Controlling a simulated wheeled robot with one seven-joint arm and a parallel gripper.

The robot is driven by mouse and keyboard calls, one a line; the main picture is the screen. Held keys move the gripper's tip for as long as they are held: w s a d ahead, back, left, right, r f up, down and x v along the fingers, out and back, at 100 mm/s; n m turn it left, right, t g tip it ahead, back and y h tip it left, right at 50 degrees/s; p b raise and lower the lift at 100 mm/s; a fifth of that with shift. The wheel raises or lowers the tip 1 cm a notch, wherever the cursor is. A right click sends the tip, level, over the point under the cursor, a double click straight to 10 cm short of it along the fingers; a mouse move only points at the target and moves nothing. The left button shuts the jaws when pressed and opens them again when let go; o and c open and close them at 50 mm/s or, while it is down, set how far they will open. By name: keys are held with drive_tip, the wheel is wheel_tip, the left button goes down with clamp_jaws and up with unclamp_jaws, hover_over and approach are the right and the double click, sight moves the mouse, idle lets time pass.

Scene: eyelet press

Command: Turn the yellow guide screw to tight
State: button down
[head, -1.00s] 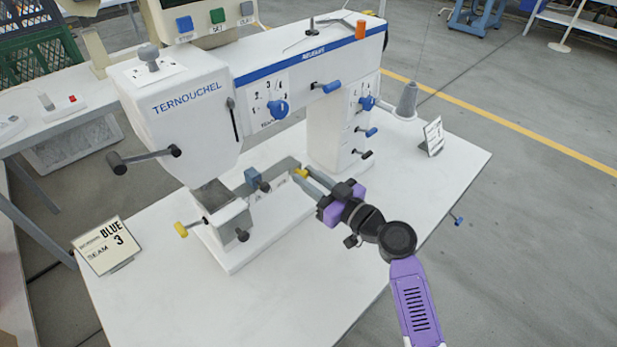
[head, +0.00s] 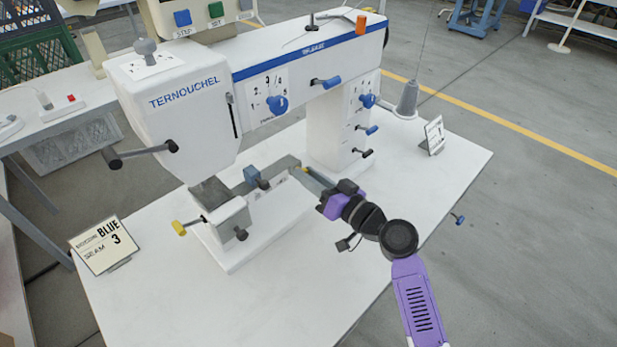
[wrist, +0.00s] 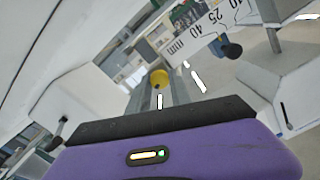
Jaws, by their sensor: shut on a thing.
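The yellow guide screw (wrist: 158,78) shows in the wrist view as a small round yellow head between my two grey fingers. In the head view only a sliver of the yellow screw (head: 305,169) shows at the fingertips, beside the grey guide bar on the machine bed. My gripper (head: 308,173), with its purple and black body, reaches in from the right and is shut on the screw head. The fingers hide most of it. I cannot read any tight mark or the screw's angle.
The white machine TERNOUCHEL (head: 185,110) overhangs the bed. A blue knob (head: 252,175) sits on the guide bar, left of my fingers. Another yellow-ended handle (head: 180,228) is at the bed's left. The pillar (head: 335,135) stands close behind my gripper. The table's front is clear.

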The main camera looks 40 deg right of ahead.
drive_tip(key=shift+d+f+m+p, duration=0.1)
drive_tip(key=shift+m+p, duration=1.5)
drive_tip(key=shift+m, duration=3.75)
drive_tip(key=shift+f+m+p, duration=0.1)
drive_tip(key=shift+m+p, duration=1.45)
drive_tip(key=shift+m, duration=3.8)
drive_tip(key=c, duration=1.2)
unclamp_jaws()
drive_tip(key=shift+s+d+b, duration=0.15)
drive_tip(key=shift+s+d, duration=0.05)
drive_tip(key=shift+s, duration=1.1)
drive_tip(key=shift+s+d+b, duration=0.2)
drive_tip(key=shift+s+d, duration=0.05)
drive_tip(key=shift+s, duration=1)
drive_tip(key=shift+s+d+b, duration=0.15)
drive_tip(key=shift+s+d, duration=0.05)
drive_tip(key=shift+s, duration=1.1)
